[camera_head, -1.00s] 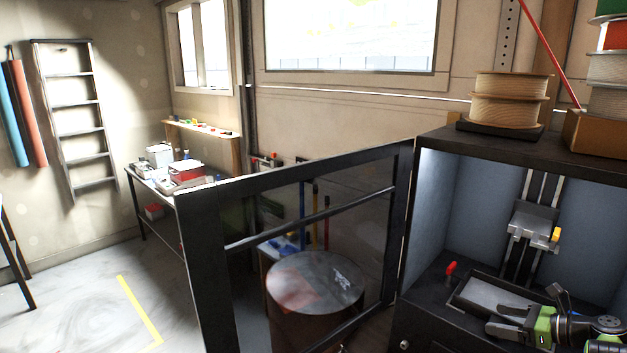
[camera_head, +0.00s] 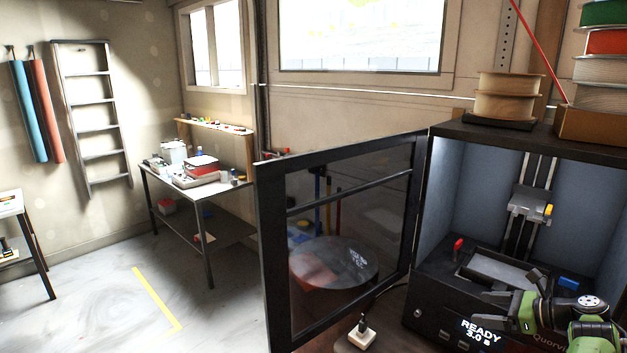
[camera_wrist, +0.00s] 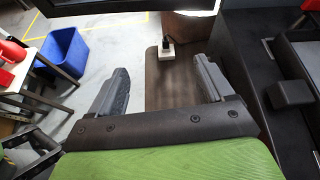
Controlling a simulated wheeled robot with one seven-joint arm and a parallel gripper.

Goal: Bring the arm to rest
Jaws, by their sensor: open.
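My gripper (camera_head: 492,308) is at the lower right of the head view, in front of the open printer (camera_head: 428,296) and near its lit display. In the wrist view my gripper (camera_wrist: 160,88) shows two grey fingers spread wide apart with nothing between them. Beyond the fingers is the brown bench top (camera_wrist: 172,95), with a small white block with a dark top (camera_wrist: 166,46) on it. The same block shows in the head view (camera_head: 362,334).
The printer's dark-framed glass door (camera_head: 270,262) stands swung open to the left. A print bed (camera_head: 495,268) and a red-handled item (camera_head: 458,246) are inside. Spools (camera_head: 505,95) sit on top. A blue bin (camera_wrist: 62,55) stands on the floor.

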